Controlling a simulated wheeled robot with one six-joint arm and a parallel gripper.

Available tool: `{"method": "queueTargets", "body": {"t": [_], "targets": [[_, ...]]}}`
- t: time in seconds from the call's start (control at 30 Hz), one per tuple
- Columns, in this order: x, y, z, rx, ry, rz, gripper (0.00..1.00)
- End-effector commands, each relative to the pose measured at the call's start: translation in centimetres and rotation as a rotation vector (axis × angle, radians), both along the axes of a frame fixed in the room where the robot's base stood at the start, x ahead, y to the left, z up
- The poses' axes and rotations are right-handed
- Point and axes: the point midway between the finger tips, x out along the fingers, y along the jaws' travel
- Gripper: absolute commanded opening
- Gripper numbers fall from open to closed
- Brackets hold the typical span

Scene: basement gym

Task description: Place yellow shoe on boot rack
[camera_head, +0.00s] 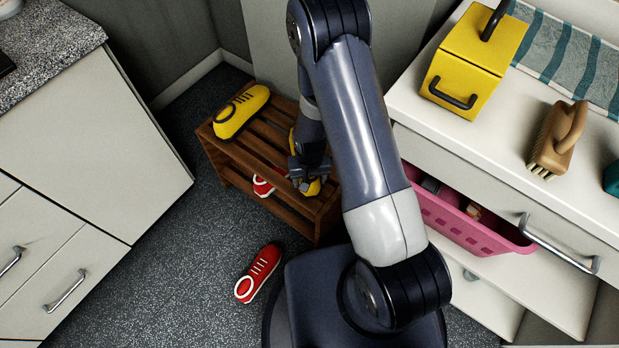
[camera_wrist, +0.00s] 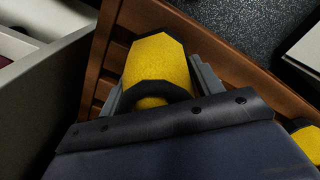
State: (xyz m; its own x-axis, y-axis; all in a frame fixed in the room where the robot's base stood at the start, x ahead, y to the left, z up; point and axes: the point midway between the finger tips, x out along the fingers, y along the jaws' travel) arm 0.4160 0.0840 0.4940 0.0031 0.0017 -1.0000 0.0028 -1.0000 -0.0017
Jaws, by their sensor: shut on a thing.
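The boot rack (camera_head: 262,153) is a low brown slatted wooden rack against the back wall. One yellow shoe (camera_head: 240,110) with black trim rests on its top at the left end; part of it shows at the right edge of the wrist view (camera_wrist: 308,141). My gripper (camera_head: 307,176) is over the right end of the rack. It is shut on a second yellow shoe (camera_wrist: 158,62), one finger on each side of it. This shoe is over the rack top; my arm partly hides it in the head view, and I cannot tell whether it touches the slats.
A red shoe (camera_head: 263,186) is on the rack's lower level, and another red shoe (camera_head: 259,273) lies on the floor in front. White cabinets stand left and right. A pink basket (camera_head: 465,225) sits in an open drawer near my arm. Speckled floor is clear at left.

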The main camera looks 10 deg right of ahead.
Motion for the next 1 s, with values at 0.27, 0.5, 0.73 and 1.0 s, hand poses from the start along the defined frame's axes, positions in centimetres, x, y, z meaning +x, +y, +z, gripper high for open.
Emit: {"method": "queueTargets", "body": {"t": [0.27,0.5,0.73,1.0], "targets": [[0.0,0.0,-0.1,0.0,0.001,0.0,0.82],[0.0,0.0,0.0,0.0,0.001,0.0,0.84],[0.1,0.0,1.8,0.0,-0.002,0.0,0.84],[0.1,0.0,7.1,0.001,-0.004,0.0,0.84]]}}
